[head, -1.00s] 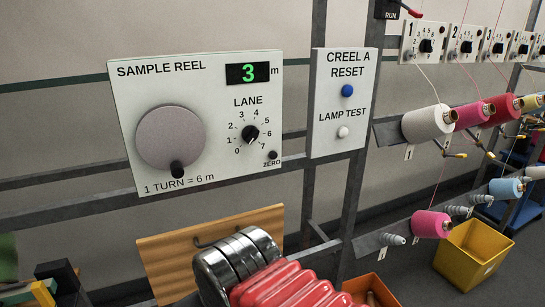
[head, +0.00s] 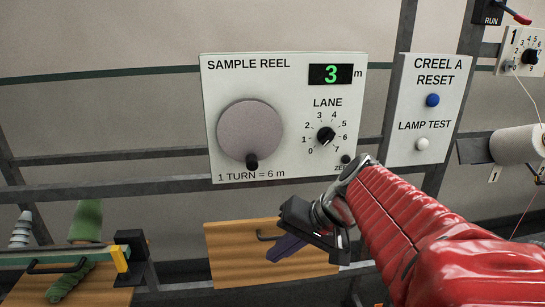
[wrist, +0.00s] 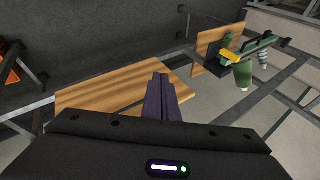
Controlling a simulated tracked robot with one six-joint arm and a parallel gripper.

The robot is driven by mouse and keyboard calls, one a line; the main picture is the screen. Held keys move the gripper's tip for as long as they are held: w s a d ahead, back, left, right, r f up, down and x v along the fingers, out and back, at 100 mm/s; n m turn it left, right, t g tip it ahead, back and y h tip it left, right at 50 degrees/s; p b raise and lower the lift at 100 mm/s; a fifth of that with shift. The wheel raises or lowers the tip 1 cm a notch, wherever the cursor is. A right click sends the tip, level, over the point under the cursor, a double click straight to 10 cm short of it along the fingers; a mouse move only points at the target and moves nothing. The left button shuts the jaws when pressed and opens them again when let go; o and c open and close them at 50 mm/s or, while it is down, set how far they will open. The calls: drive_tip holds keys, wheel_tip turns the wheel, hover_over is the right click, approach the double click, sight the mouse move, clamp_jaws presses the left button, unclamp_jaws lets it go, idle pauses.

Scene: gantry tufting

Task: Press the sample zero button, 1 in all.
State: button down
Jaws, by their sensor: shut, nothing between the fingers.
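The sample reel panel (head: 212,82) hangs on the grey rails in the head view, and its green display (head: 331,75) reads 3 m. The small black zero button (head: 346,159) is at the panel's lower right, below the lane knob (head: 326,136). My red arm passes close to it in the picture and partly covers its label. My gripper (head: 272,255) is below the panel, in front of a wooden drawer front, apart from the button. In the wrist view its purple fingers (wrist: 162,84) are together and empty. The wrist view does not show the button.
The reel's round crank (head: 250,130) is left on the panel. The Creel A panel (head: 398,140), with a blue reset button (head: 432,100) and white lamp test button (head: 422,144), stands to the right. A wooden drawer front (head: 228,262) lies below.

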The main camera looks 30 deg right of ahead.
sight(346, 159)
drive_tip(key=s+d+r+m+t+h, duration=0.1)
drive_tip(key=d+r+m, duration=0.3)
drive_tip(key=d, duration=0.6)
drive_tip(key=s+d+r+m+t+h, duration=0.2)
drive_tip(key=s+d+r+m+t, duration=0.1)
drive_tip(key=d+r, duration=0.6)
drive_tip(key=shift+s+d+m+h, duration=0.3)
drive_tip(key=shift+s+d+m, duration=0.1)
drive_tip(key=shift+m, duration=0.1)
drive_tip(key=shift+w, duration=0.15)
drive_tip(key=w+d, duration=0.2)
drive_tip(key=w, duration=0.6)
drive_tip(key=shift+w+d, duration=0.15)
drive_tip(key=shift+d, duration=0.15)
idle(0.6)
drive_tip(key=shift+w, duration=0.15)
drive_tip(key=shift+w+d+r, duration=0.1)
drive_tip(key=shift+w+d, duration=0.05)
drive_tip(key=shift+w, duration=0.1)
